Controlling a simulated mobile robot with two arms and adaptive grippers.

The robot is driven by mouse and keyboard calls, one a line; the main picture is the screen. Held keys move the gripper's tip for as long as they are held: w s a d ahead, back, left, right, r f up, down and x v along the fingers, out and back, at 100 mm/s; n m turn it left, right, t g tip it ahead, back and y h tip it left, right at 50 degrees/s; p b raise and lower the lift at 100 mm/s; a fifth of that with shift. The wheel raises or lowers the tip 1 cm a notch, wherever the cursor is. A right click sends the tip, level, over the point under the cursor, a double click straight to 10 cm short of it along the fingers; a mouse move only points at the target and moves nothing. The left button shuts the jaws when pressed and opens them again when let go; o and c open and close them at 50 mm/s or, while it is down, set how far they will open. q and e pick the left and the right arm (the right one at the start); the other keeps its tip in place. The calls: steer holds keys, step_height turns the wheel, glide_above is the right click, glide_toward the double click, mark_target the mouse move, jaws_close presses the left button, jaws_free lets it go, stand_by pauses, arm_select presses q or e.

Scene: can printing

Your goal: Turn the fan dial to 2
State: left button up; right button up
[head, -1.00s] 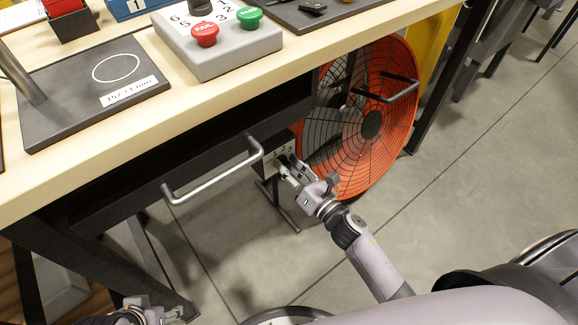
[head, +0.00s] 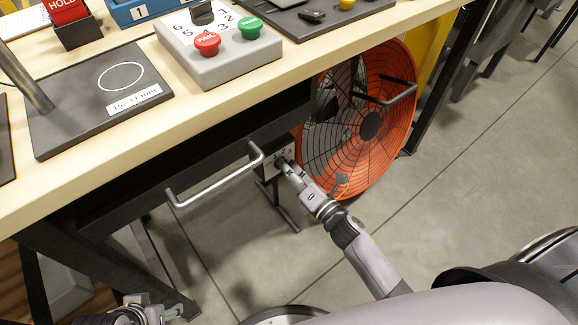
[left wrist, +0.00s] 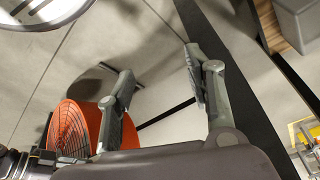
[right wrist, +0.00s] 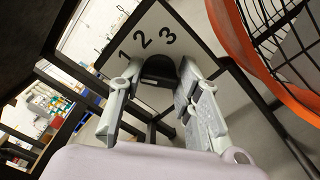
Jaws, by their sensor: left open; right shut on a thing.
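The orange fan (head: 350,170) with a black wire grille stands on the floor under the table's right end. Its white control panel (right wrist: 118,40), marked 1, 2 and 3, shows in the right wrist view. The black fan dial (right wrist: 158,68) sits below the numbers. My right gripper (right wrist: 160,76) is shut on the dial, one finger on each side; it also shows at the panel in the head view (head: 283,164). The fingers partly cover the dial, and I cannot tell which number it points to. My left gripper (left wrist: 158,88) is open and empty, low at the head view's bottom left.
The wooden table (head: 130,95) carries a grey button box (head: 215,55) and a dark plate (head: 95,115). A drawer with a metal handle (head: 215,185) is left of the panel. Grey floor (head: 480,190) is clear to the right.

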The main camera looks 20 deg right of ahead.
arm_select(q)
steer(key=s+f+p+x, duration=0.1)
steer(key=s+p+x, duration=0.2)
steer(key=x, duration=1)
steer(key=shift+g+p, duration=0.3)
steer(key=shift+g, duration=0.1)
arm_select(e)
steer(key=shift+f+m, duration=0.2)
steer(key=shift+m, duration=4.8)
arm_select(q)
steer(key=shift+w+d+f, duration=0.1)
arm_select(e)
steer(key=o, duration=1.1)
steer(key=shift+o, duration=0.2)
steer(key=shift+s, duration=0.1)
steer(key=v, duration=1.2)
